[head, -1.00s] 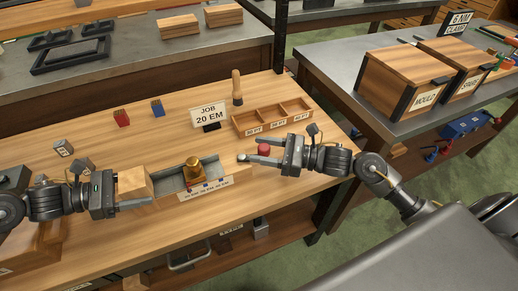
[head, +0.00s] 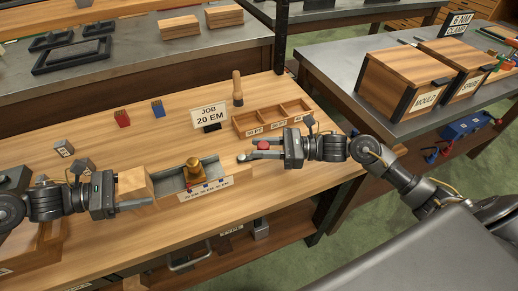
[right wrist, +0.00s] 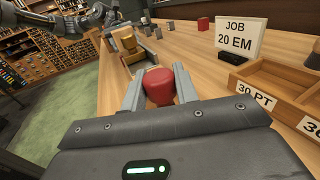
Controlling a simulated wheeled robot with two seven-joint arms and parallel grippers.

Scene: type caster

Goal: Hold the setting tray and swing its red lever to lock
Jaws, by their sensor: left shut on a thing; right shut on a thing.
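The setting tray (head: 214,194) lies on the wooden bench, with a grey metal channel, a brass piece (head: 193,170) in it and a measure label along its front. A wooden block (head: 134,180) forms its left end. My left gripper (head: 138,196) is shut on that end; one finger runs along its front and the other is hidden. My right gripper (head: 258,151) is shut on the red lever knob (head: 262,145) right of the tray. In the right wrist view the red knob (right wrist: 159,86) sits between both fingers; the lever's arm below it is hidden.
A JOB 20 EM sign (head: 210,115) and a sectioned wooden tray (head: 272,118) stand behind the right gripper. An upright wooden handle (head: 237,88), red block (head: 122,118) and blue block (head: 158,108) are further back. The bench's front edge is close.

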